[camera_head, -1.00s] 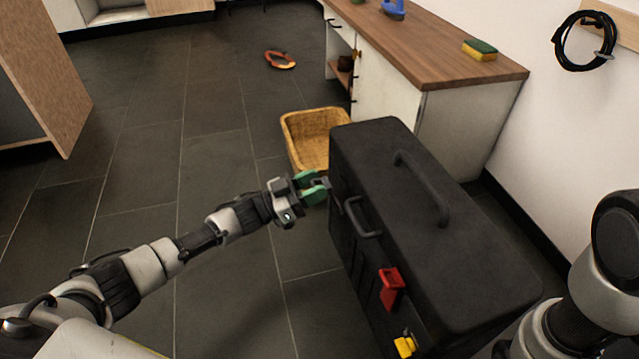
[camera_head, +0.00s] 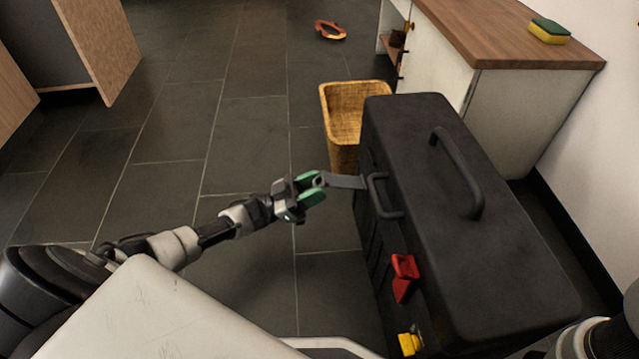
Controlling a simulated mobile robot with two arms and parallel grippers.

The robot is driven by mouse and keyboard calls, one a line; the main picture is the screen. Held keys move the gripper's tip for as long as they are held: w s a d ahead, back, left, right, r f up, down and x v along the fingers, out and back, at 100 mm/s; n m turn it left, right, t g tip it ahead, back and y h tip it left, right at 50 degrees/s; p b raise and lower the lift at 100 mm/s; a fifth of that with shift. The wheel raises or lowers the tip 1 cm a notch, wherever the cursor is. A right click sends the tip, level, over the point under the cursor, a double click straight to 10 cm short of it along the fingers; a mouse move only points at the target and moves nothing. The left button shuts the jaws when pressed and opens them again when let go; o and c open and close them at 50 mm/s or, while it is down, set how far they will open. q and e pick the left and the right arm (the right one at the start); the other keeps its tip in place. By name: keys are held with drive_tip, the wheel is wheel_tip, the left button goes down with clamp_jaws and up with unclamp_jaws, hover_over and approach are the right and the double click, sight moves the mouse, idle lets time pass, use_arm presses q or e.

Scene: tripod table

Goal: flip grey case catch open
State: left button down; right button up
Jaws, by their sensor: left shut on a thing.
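A large black case (camera_head: 490,215) stands at the right with a handle on its lid and a handle on its side. The grey catch (camera_head: 344,181) sticks out nearly level to the left from the case's side, near its far end. My left gripper (camera_head: 316,188), with green fingers, is shut on the outer end of the grey catch. A red catch (camera_head: 403,275) and a yellow catch (camera_head: 409,343) sit on the same side, closer to me. My right gripper is out of view; only part of that arm shows at the lower right.
A wicker basket (camera_head: 354,112) stands just behind the case. A wooden-topped cabinet (camera_head: 505,40) with a sponge (camera_head: 549,31) is behind at the right, near a white wall. An orange ring-shaped thing (camera_head: 330,30) lies on the floor. The tiled floor at the left is clear.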

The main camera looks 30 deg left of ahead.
use_arm(q)
wheel_tip(320, 180, down, 2)
drive_tip(key=shift+d+f+t+h+b, duration=0.1)
drive_tip(key=shift+t+h+b, duration=0.5)
drive_tip(key=shift+b, duration=0.55)
drive_tip(key=shift+w+b, duration=0.1)
drive_tip(key=shift+b, duration=0.25)
drive_tip(key=shift+h, duration=0.3)
drive_tip(key=shift+d, duration=0.1)
drive_tip(key=c, duration=0.6)
unclamp_jaws()
